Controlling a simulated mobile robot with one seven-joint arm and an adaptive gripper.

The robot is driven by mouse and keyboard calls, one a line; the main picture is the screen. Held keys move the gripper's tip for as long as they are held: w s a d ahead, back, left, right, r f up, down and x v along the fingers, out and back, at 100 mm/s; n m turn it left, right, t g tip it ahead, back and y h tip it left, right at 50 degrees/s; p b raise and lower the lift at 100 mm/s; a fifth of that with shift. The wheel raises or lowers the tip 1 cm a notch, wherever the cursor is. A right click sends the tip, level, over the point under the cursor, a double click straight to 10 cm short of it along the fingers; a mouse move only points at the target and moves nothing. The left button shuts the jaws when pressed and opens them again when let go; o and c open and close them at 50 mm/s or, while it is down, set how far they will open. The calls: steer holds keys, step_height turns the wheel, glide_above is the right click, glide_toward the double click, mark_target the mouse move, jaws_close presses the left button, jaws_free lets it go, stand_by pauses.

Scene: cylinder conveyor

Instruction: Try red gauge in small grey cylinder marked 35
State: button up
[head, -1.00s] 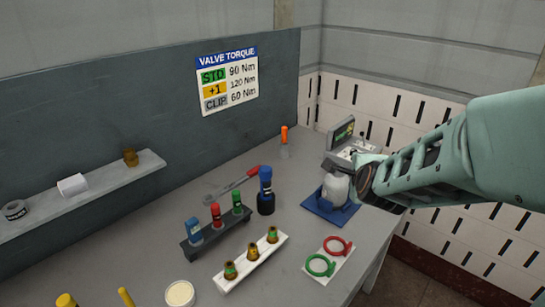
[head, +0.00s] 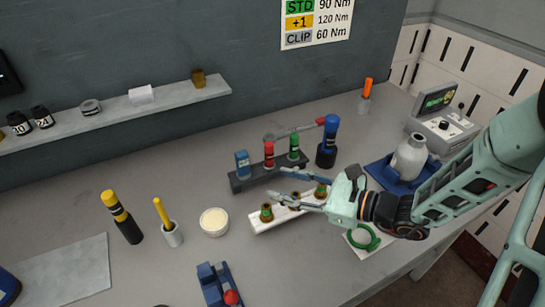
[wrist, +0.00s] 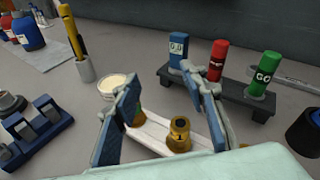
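The red gauge (head: 268,153) stands upright in a dark rack (head: 240,183), between a blue and a green gauge. It also shows in the wrist view (wrist: 217,60), just beyond my right finger. My gripper (head: 283,183) is open and empty, with its fingers in front of the rack and above the white valve strip. The light grey cylinder (head: 409,158) sits on a blue cradle (head: 378,172) at the right, near my arm. I cannot read a 35 on it.
The white strip (head: 264,226) holds several brass valves under my gripper. A dark blue bottle (head: 327,145) stands right of the rack, and a red-handled wrench lies behind. A cream tub (head: 214,222) and blue fixture (head: 219,283) are at the left front.

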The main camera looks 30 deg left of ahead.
mark_target(272, 150)
steer(key=w+a+m+t, duration=0.2)
steer(key=w, duration=0.1)
steer(key=w+a+m+t, duration=0.1)
steer(key=w+a+m, duration=0.1)
steer(key=w, duration=0.1)
steer(key=w+a+m+t+y, duration=0.1)
steer(key=w+a+m+t, duration=0.1)
steer(key=w, duration=0.1)
steer(key=shift+w+a+f+t, duration=0.1)
steer(key=shift+w+f+t, duration=0.2)
steer(key=shift+w+f, duration=0.1)
steer(key=p+x, duration=0.1)
steer(key=x, duration=0.3)
steer(key=shift+a+f, duration=0.15)
steer(key=shift+f, duration=0.05)
steer(key=shift+c, duration=0.2)
jaws_close()
